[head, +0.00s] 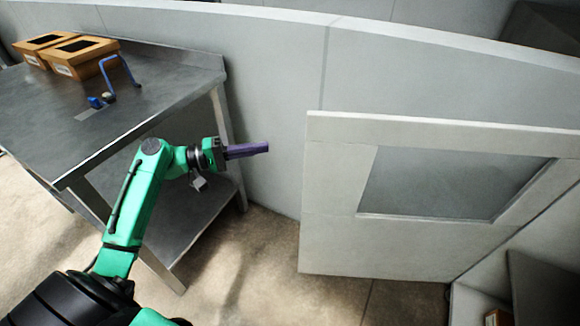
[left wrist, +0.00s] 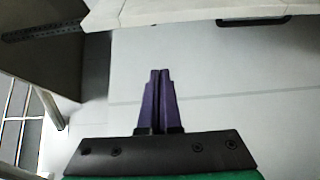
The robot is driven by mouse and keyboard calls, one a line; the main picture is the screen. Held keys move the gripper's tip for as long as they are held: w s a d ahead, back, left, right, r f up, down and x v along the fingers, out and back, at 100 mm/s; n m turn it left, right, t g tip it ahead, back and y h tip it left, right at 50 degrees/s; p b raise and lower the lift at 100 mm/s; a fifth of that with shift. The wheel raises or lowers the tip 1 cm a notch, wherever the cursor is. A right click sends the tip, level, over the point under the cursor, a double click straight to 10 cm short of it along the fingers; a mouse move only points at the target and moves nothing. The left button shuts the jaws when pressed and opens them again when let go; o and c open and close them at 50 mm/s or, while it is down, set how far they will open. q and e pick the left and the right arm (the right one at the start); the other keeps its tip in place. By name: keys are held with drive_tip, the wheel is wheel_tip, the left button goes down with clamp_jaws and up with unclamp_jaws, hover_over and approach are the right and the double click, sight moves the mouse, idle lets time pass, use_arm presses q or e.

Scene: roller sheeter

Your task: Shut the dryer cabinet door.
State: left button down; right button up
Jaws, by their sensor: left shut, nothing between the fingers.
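The dryer cabinet door (head: 335,230) is a pale panel with a grey window, standing open at the right of the head view. My left gripper (head: 266,147) has purple fingers and points right, a little left of the door's free edge, with a visible gap in the head view. In the left wrist view its fingers (left wrist: 160,72) are together and empty. A pale edge runs along the top of that view; I cannot tell surely whether it is the door. My right gripper is not in view.
A steel table (head: 150,85) with a lower shelf stands at the left, close to my left arm. It carries two cardboard boxes (head: 78,55) and a blue-handled tool (head: 122,68). A pale wall (head: 275,75) runs behind. Bare floor (head: 260,260) lies left of the door.

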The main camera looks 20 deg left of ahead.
use_arm(q)
drive_tip(key=w+d+p, duration=0.2)
drive_tip(key=d, duration=0.7)
drive_tip(key=shift+w, duration=0.15)
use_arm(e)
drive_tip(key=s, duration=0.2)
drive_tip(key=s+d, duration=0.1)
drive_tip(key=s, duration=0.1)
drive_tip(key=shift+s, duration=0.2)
